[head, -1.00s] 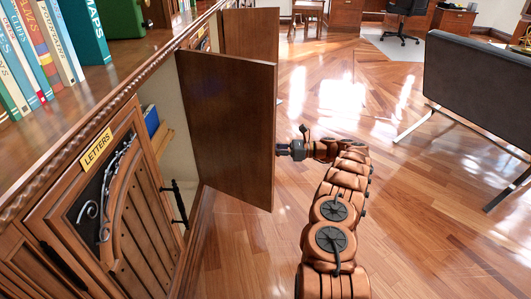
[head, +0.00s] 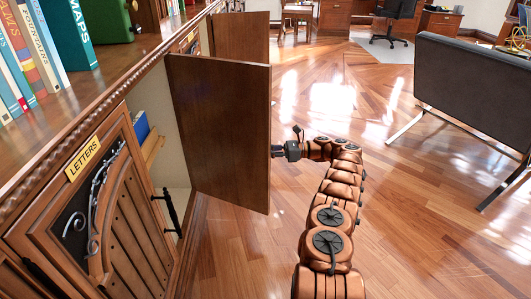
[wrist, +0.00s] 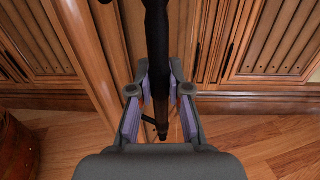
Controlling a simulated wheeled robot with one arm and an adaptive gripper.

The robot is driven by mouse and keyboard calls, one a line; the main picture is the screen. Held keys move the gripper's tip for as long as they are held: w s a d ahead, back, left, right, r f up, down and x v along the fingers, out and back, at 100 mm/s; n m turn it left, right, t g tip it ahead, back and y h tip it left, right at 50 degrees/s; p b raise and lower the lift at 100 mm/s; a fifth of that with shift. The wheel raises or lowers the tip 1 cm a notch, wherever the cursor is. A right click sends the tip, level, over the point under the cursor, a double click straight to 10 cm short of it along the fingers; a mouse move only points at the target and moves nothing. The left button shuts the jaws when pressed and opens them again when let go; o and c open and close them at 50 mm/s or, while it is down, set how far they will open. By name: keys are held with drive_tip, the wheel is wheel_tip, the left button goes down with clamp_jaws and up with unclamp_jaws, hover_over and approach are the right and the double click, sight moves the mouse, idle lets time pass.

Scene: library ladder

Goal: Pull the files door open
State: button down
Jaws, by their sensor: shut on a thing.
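A plain brown cabinet door (head: 222,130) stands swung wide open in the head view, beyond the shut door labelled LETTERS. I take it as the files door, but no label on it is readable. My gripper (head: 279,151) is at its outer edge, and the door hides the handle in that view. In the wrist view, a dark upright bar handle (wrist: 156,50) runs between the fingers of my gripper (wrist: 160,95), which are shut on it. The door's edge is seen from close up beside the handle.
The LETTERS door (head: 120,215) is shut, with its black handle (head: 171,213) sticking out. Another open door (head: 240,36) stands farther along the cabinet. A dark bench (head: 470,90) is at the right. The wooden floor between is clear.

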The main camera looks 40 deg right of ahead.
drive_tip(key=c, duration=1.1)
unclamp_jaws()
drive_tip(key=shift+r, duration=0.1)
wheel_tip(320, 180, up, 10)
drive_tip(key=shift+f, duration=0.1)
